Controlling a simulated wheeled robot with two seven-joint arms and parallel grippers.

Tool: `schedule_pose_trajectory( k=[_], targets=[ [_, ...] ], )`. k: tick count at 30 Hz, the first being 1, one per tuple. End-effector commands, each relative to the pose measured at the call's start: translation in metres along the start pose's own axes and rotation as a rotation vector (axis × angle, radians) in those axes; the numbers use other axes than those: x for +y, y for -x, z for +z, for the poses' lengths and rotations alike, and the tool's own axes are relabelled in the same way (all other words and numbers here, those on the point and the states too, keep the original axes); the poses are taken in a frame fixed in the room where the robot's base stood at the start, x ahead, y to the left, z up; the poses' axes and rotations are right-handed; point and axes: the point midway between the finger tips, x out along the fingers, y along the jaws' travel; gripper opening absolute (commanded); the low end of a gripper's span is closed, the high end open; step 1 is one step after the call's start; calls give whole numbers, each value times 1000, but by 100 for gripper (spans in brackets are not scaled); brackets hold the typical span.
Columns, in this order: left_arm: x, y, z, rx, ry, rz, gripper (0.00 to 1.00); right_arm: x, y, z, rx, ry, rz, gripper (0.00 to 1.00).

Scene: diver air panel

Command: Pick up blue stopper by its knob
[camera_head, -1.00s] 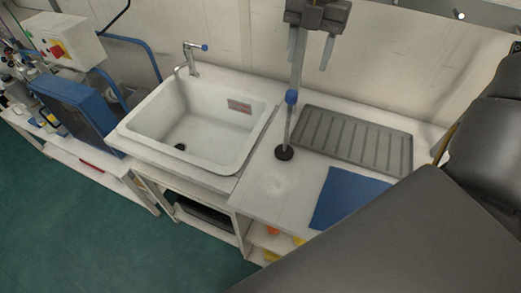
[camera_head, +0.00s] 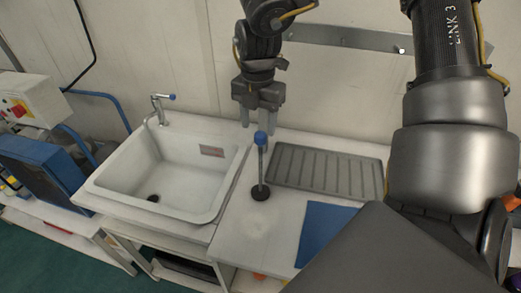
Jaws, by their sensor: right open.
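The blue stopper stands upright on the white counter. It has a blue knob (camera_head: 260,138), a thin grey rod and a dark round foot (camera_head: 260,192). My right gripper (camera_head: 259,122) points down with its two fingers apart and empty. In the picture its fingertips are just above and behind the knob, one to each side. Whether they are level with the knob in depth is hard to tell. My left gripper is not in view.
A white sink (camera_head: 180,165) with a tap (camera_head: 158,108) lies left of the stopper. A grey ribbed drainboard (camera_head: 325,170) is to the right, and a blue mat (camera_head: 322,232) is in front of it. My dark arm links fill the right side.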

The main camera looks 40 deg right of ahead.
Motion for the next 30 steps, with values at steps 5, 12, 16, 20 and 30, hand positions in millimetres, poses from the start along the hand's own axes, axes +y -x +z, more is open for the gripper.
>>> schedule_pose_trajectory(
  k=[5, 12, 16, 20, 30],
  targets=[
    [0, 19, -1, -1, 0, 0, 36, -6, -20, 0, 6, 2, -6, 53],
    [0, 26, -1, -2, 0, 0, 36, -6, -47, 0, 1, 0, -2, 53],
    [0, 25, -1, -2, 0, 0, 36, -6, -50, 0, 0, 0, -1, 53],
    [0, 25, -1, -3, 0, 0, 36, -6, -50, 1, 0, 0, -1, 52],
    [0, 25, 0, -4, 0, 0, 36, -6, -49, 1, 0, 0, -1, 7]
  ],
)
